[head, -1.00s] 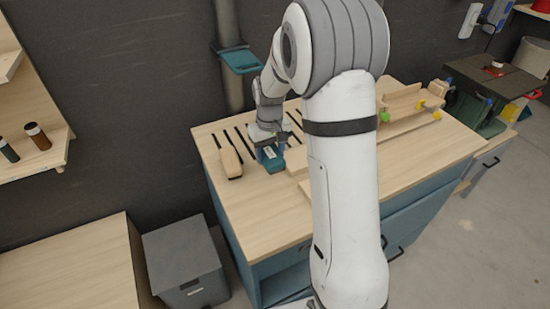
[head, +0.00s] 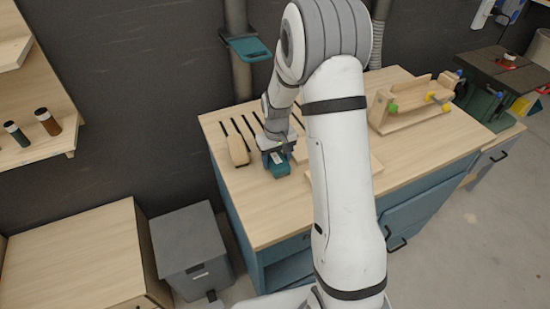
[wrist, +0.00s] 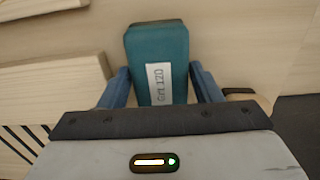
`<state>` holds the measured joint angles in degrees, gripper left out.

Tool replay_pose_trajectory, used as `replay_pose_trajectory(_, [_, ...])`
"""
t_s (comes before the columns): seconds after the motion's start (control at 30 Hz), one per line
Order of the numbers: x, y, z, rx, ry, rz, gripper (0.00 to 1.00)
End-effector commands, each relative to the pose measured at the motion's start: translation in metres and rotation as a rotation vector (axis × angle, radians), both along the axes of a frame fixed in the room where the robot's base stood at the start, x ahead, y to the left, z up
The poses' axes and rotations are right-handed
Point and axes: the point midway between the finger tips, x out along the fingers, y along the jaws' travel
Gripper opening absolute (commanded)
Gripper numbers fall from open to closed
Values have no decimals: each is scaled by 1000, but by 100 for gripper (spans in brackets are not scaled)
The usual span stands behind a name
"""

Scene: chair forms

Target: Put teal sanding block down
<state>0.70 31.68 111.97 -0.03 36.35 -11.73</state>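The teal sanding block (head: 279,164), with a white grit label, is at the left part of the wooden bench top (head: 250,210). My gripper (head: 276,150) is over it from above. In the wrist view the teal block (wrist: 158,55) sits between the two blue fingers of my gripper (wrist: 160,82), their tips against its sides. The gripper looks shut on it. The block is low over the bench top or touching it; I cannot tell which. The block's end nearest the palm is hidden.
A wooden block with a rounded top (head: 238,150) lies left of the teal block, near dark slots (head: 245,128). Pale boards (head: 302,165) lie to the right, partly behind my arm. A wooden jig (head: 410,105) stands farther right. The bench's front left is clear.

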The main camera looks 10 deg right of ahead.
Motion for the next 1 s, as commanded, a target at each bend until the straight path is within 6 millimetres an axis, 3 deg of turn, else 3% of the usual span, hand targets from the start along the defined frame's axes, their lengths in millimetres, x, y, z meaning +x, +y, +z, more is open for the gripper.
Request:
replay_pose_trajectory(0.2, [0,0,1,0,0,1,74])
replay_pose_trajectory(0.57, [1,1,11,0,-4,1,74])
replay_pose_trajectory(1.0, [1,1,99,0,-5,2,74])
